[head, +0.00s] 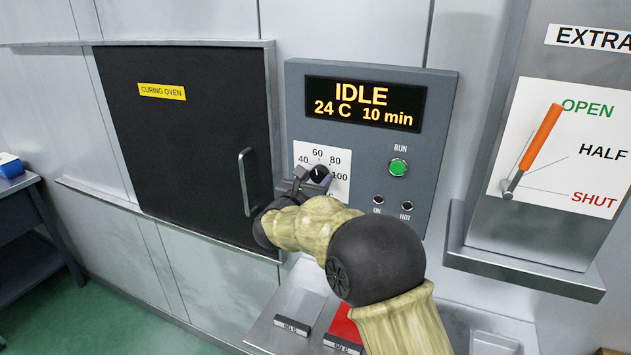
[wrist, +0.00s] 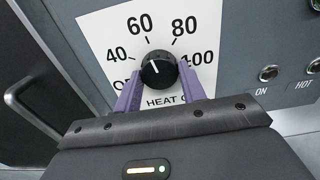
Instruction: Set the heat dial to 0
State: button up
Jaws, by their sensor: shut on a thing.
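The heat dial (wrist: 158,69) is a round black knob on a white scale plate (wrist: 95,40) reading 40, 60, 80 and 100. Its short white pointer mark aims up and left, about toward 60; the exact reading is hard to tell. My gripper (wrist: 160,76) has its two purple fingers on either side of the knob, shut on it. In the head view the dial (head: 319,173) is partly hidden behind my gripper (head: 308,182).
The display (head: 364,104) reads IDLE, 24 C, 10 min. A green RUN button (head: 398,167) and ON and HOT lamps sit right of the dial. The oven door handle (head: 246,180) stands out on the left. An orange extractor lever (head: 540,138) is at the right. A ledge lies below.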

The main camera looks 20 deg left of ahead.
jog(key=shift+f+n+b, duration=0.1)
jog(key=shift+n+b, duration=0.2)
jog(key=shift+b, duration=0.1)
jog(key=shift+n+b, duration=0.6)
jog(key=shift+b, duration=0.05)
jog(key=n+b, duration=0.2)
jog(key=n, duration=0.1)
jog(key=n+b, duration=0.1)
jog(key=n, duration=0.2)
jog(key=shift+n, duration=0.4)
jog(key=n, duration=0.2)
jog(key=shift+r+n, duration=0.2)
jog(key=shift+n, duration=0.2)
jog(key=n, duration=0.4)
jog(key=shift+r+p, duration=0.1)
jog(key=shift+p, duration=0.3)
jog(key=shift+n+p, duration=0.7)
jog(key=shift+n, duration=1.5)
jog(key=o, duration=1)
jog(key=shift+c, duration=0.2)
